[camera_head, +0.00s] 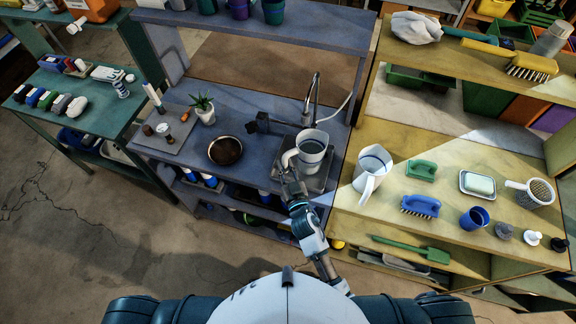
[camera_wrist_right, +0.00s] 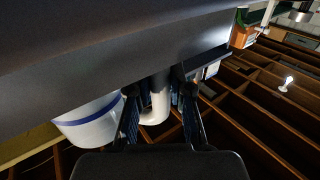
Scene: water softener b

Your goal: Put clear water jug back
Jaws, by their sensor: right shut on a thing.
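A pale jug (camera_head: 313,146) with dark-looking liquid inside stands or hangs at the sink area of the blue-grey bench, just below the tap (camera_head: 313,98). Its white handle points left and towards me. My right gripper (camera_head: 291,178) is at this handle. In the right wrist view the two fingers (camera_wrist_right: 160,112) are shut around the white curved handle (camera_wrist_right: 160,98). A broad dark grey surface fills the upper part of that view; I cannot tell what it belongs to. Whether the jug touches the surface under it is unclear. My left gripper is not in view.
A white jug with a blue band (camera_head: 373,165) stands to the right on the yellow bench (camera_head: 425,158), near brushes, a soap dish and a blue cup (camera_head: 474,218). A brown bowl (camera_head: 225,151) and potted plant (camera_head: 203,108) stand left of the sink.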

